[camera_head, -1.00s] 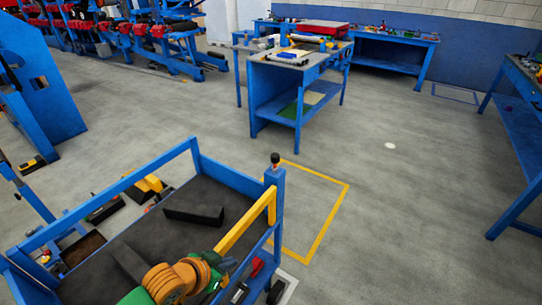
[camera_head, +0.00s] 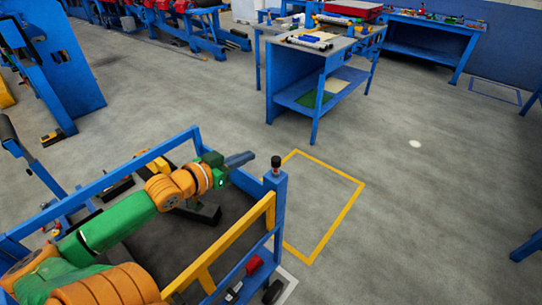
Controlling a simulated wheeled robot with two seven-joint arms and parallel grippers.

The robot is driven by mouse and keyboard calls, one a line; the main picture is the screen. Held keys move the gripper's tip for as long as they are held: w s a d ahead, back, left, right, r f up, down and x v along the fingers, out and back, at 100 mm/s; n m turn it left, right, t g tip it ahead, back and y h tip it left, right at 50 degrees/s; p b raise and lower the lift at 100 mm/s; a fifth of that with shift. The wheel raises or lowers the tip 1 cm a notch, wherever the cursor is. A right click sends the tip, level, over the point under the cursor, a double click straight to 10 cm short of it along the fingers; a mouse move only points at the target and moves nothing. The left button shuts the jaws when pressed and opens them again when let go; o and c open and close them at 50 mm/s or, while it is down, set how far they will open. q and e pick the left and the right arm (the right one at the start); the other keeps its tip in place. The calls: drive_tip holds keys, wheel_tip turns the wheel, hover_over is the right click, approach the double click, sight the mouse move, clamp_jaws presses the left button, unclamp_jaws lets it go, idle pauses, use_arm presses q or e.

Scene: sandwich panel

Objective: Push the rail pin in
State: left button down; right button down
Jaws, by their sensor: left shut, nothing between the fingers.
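The rail pin (camera_head: 276,163) stands upright, a dark knob with a thin red band, on top of the blue corner post (camera_head: 276,205) of the cart. The yellow rail (camera_head: 232,240) runs from near this post toward the front left. My left gripper (camera_head: 250,157) is shut and empty, its dark fingers pointing right over the cart, a short way left of the pin and apart from it. Its green and orange arm comes in from the lower left. My right gripper is out of view.
The blue cart has raised side rails (camera_head: 110,178) and a dark bed (camera_head: 150,250) holding a black block (camera_head: 205,213). Yellow floor tape (camera_head: 345,212) marks clear floor right of the cart. A blue workbench (camera_head: 318,75) stands beyond.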

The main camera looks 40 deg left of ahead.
use_arm(q)
hover_over(273, 165)
wheel_tip(273, 165, down, 3)
drive_tip(key=shift+s+a+f+b, duration=0.1)
drive_tip(key=shift+s+f+b, duration=0.15)
drive_tip(key=shift+f, duration=0.8)
drive_tip(key=shift+s+a+f+b, duration=0.15)
drive_tip(key=shift+f+b, duration=0.1)
drive_tip(key=shift+f, duration=0.8)
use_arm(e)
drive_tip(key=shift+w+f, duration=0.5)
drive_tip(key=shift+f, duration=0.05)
use_arm(q)
drive_tip(key=shift+d, duration=0.15)
